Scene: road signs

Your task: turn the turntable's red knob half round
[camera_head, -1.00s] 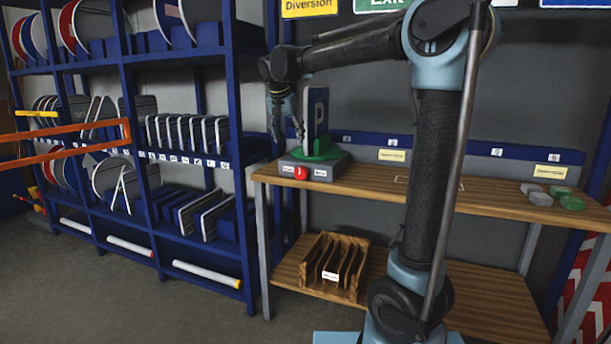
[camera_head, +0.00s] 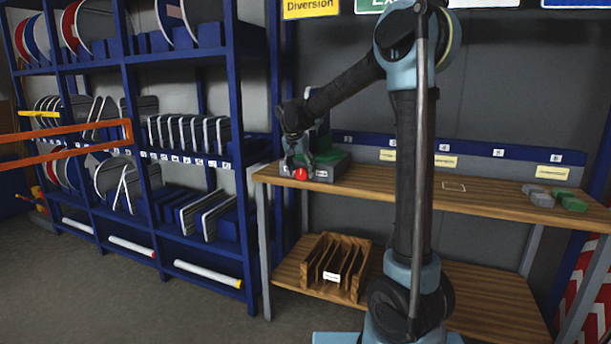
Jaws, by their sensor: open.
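The red knob (camera_head: 301,174) is on the front face of the grey turntable box (camera_head: 330,172), at the left end of the wooden bench's upper shelf. My gripper (camera_head: 301,167) points down at the knob, with its fingers just above or around its upper part. The jaws are open. I cannot tell whether they touch the knob. The green turntable top (camera_head: 325,155) and the dark blue sign (camera_head: 322,124) on it are mostly hidden behind my gripper and arm.
The bench top (camera_head: 480,200) has several grey and green blocks (camera_head: 555,196) at its right. A wooden slotted rack (camera_head: 335,267) stands on the lower shelf. A blue shelf unit (camera_head: 130,150) with signs is close on the left. An orange rail (camera_head: 70,137) juts in at far left.

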